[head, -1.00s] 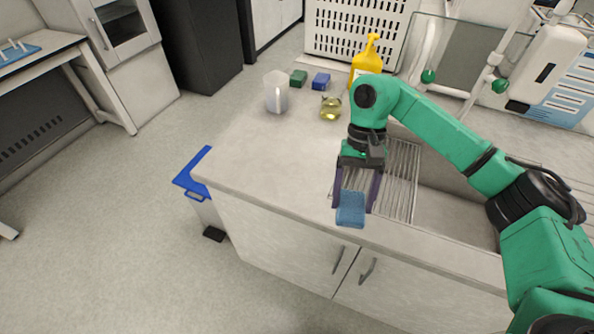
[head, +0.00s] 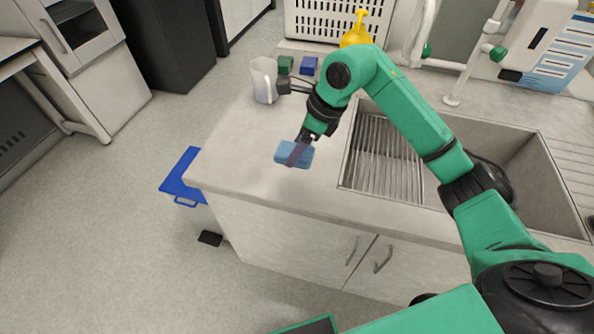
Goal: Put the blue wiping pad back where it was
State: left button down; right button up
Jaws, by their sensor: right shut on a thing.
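The light blue wiping pad (head: 283,152) is in the fingers of my right gripper (head: 297,154), which is shut on it. Pad and gripper are over the pale worktop (head: 235,160), left of the sink. I cannot tell whether the pad touches the worktop or hangs just above it. My left gripper is not in view.
The sink (head: 515,165) with a wire rack (head: 385,160) lies to the right. A clear beaker (head: 264,80), green block (head: 285,65), dark blue block (head: 308,66) and yellow bottle (head: 357,32) stand at the back. A blue-lidded bin (head: 180,178) stands on the floor at left.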

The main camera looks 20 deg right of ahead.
aim_at(312, 155)
notch_tip(312, 155, down, 8)
jog(key=shift+f+p, duration=0.25)
jog(key=shift+p, duration=0.4)
jog(key=shift+f, duration=0.55)
jog(key=o, duration=1.1)
jog(key=shift+r, duration=0.1)
jog(key=shift+o, duration=0.2)
jog(key=shift+r, duration=0.15)
jog(key=shift+d+r, duration=0.15)
jog(key=shift+r, duration=0.1)
jog(key=b+v, duration=0.2)
jog(key=v, duration=0.9)
jog(key=shift+s+r, duration=0.2)
jog(key=shift+f, duration=0.1)
